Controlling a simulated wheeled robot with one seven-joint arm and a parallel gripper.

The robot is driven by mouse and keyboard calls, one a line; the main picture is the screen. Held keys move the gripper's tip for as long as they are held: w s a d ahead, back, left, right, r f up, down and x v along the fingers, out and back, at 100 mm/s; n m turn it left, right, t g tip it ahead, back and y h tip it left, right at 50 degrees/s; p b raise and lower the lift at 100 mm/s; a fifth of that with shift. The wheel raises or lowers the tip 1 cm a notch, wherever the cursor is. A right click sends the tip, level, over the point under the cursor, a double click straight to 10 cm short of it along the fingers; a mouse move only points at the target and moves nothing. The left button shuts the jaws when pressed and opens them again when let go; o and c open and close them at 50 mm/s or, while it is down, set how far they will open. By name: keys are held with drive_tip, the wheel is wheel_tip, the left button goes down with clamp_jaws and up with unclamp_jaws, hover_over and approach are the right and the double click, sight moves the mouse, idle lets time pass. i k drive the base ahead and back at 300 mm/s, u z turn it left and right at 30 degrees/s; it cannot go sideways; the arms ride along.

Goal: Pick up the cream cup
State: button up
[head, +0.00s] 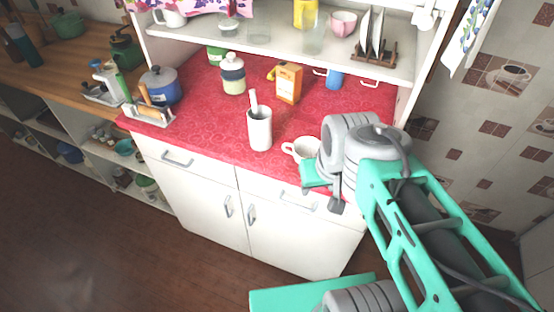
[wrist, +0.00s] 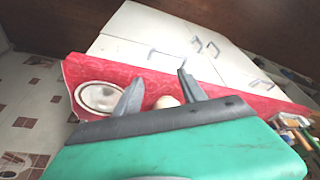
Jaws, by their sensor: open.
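The cream cup (head: 301,149) stands near the front edge of the red counter in the head view, its handle to the left. My arm hides part of its right side. My gripper (head: 336,198) is just to its right and nearer the camera, by the counter's front edge. In the wrist view my gripper (wrist: 160,77) has its two fingers apart with nothing clamped. A small cream rounded shape (wrist: 166,102) shows between the fingers, partly hidden by the gripper body; it looks like the cup. I cannot tell the gap between them.
A white container (head: 259,130) with a utensil stands left of the cup. An orange box (head: 288,82), a jar (head: 233,74) and a blue pot (head: 161,86) are farther back. A pale oval dish (wrist: 98,97) lies beside the left finger. A shelf (head: 270,47) overhangs the back.

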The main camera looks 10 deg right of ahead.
sight(304, 147)
drive_tip(key=z, duration=2.8)
drive_tip(key=k, duration=1.4)
drive_tip(key=u, duration=2.3)
drive_tip(key=i, duration=0.5)
drive_tip(key=u, duration=0.05)
